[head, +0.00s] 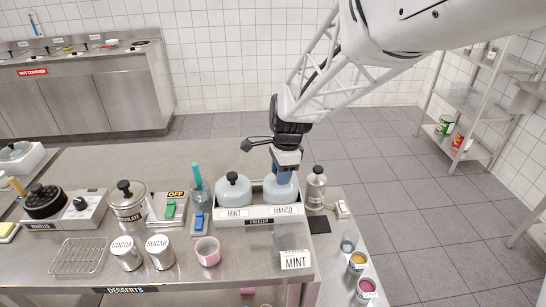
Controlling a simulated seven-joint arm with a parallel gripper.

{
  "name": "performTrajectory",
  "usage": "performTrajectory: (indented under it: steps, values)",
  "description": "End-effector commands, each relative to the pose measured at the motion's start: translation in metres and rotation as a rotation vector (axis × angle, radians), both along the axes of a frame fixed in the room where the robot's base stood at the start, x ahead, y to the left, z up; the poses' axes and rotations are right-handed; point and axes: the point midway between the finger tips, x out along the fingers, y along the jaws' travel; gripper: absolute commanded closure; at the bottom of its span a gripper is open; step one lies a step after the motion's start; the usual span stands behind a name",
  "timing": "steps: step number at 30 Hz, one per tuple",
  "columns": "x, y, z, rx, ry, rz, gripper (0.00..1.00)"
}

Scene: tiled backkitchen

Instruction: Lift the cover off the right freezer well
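The freezer (259,222) is a metal box on the steel counter, with wells labelled MINT on the left and MANGO on the right. The right cover (282,191) is a pale grey-blue dome over the MANGO well. Its knob is hidden behind my gripper. The left cover (233,190) sits on the MINT well, its black knob showing. My gripper (283,175) points down at the top of the right cover, its blue fingers at the knob's place. Whether the fingers are open or closed on the knob is too small to tell.
A grey bottle (316,188) stands close right of the freezer. A teal-handled tool (197,178) stands upright to its left. A MINT sign (295,260) is in front, and a pink cup (208,251) front left. The counter behind the freezer is clear.

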Motion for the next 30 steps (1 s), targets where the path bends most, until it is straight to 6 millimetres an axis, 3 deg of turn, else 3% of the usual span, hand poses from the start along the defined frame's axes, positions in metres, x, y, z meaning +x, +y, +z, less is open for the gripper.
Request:
performTrajectory:
  steps: [1,5,17,27,30]
  values:
    - [0.0,0.0,0.0,0.0,0.0,0.0,0.72]
    - [0.0,0.0,0.0,0.0,0.0,0.0,0.91]
    - [0.0,0.0,0.004,0.0,-0.001,0.0,0.91]
    - [0.0,0.0,0.038,0.0,-0.002,0.0,0.91]
    - [-0.013,-0.002,0.038,0.0,-0.001,0.0,0.91]
